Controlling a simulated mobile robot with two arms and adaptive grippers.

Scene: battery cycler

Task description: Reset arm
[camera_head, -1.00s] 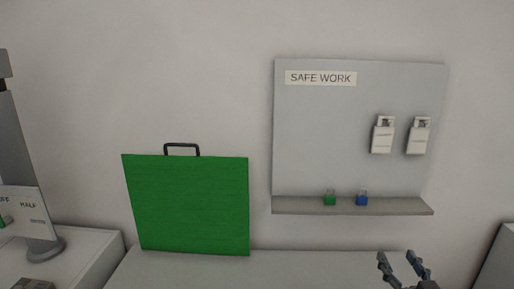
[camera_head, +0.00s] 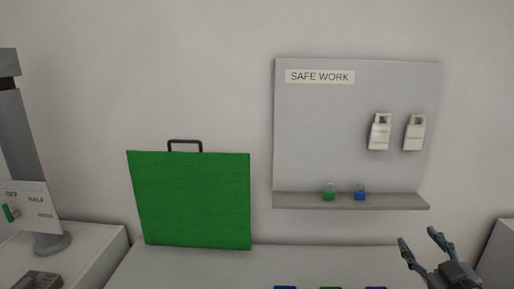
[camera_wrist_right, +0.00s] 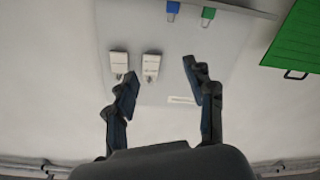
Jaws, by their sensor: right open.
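My right gripper (camera_head: 420,251) is at the lower right of the head view, in front of the wall and below the SAFE WORK board (camera_head: 350,105). Its two fingers are spread apart with nothing between them. In the right wrist view the gripper (camera_wrist_right: 160,85) is also open and empty, with the board beyond it seen upside down. My left gripper is not in view.
A green padlock (camera_head: 329,195) and a blue padlock (camera_head: 360,195) stand on the board's shelf (camera_head: 300,201). Two white tags (camera_head: 380,132) hang above. A green panel with handle (camera_head: 192,200) leans at the wall. A switch panel (camera_head: 35,208) stands left.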

